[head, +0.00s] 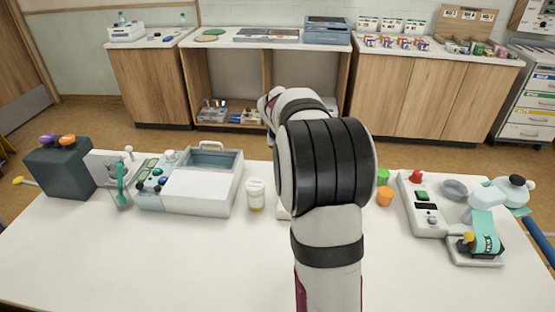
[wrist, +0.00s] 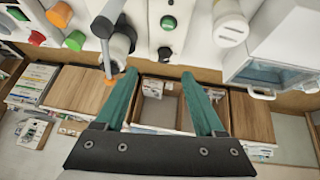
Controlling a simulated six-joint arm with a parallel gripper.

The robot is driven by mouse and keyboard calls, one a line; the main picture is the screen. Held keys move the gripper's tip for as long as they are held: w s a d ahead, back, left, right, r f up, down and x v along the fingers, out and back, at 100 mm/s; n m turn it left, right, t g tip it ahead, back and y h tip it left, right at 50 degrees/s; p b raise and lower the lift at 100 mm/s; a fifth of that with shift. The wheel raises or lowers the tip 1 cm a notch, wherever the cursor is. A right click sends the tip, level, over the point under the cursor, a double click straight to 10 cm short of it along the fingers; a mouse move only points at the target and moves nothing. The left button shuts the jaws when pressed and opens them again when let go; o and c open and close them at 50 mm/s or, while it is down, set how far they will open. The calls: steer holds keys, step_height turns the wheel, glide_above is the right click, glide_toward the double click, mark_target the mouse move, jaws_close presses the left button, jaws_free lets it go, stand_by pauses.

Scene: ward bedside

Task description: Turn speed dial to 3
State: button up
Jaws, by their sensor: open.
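A white device panel (wrist: 150,30) is at the top middle of the wrist view, with a round green-centred control (wrist: 168,22) and a smaller dark knob (wrist: 165,53). No label or number is readable, so I cannot tell which is the speed dial or its setting. A grey and black cylinder (wrist: 119,46) with a thin metal rod stands left of the controls. My gripper (wrist: 159,74) is open, its teal fingers apart with nothing between them, below the controls in the picture. In the head view my arm hides the gripper and most of this device.
Green (head: 382,177) and orange (head: 384,197) pieces and a control box (head: 424,205) stand right. The table's front (head: 150,265) is clear on the left.

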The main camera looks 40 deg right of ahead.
steer(key=w+d+f+t, duration=0.1)
steer(key=w+d+f, duration=0.2)
steer(key=f, duration=0.2)
steer(key=w+d+f+t, duration=0.1)
steer(key=w+d+f, duration=0.2)
steer(key=d+f, duration=0.1)
steer(key=w+d+f+t+h, duration=0.1)
steer(key=w+d+f, duration=0.2)
steer(key=f, duration=0.3)
steer(key=shift+w+d+f, duration=0.1)
steer(key=shift+w+d, duration=0.25)
jaws_close()
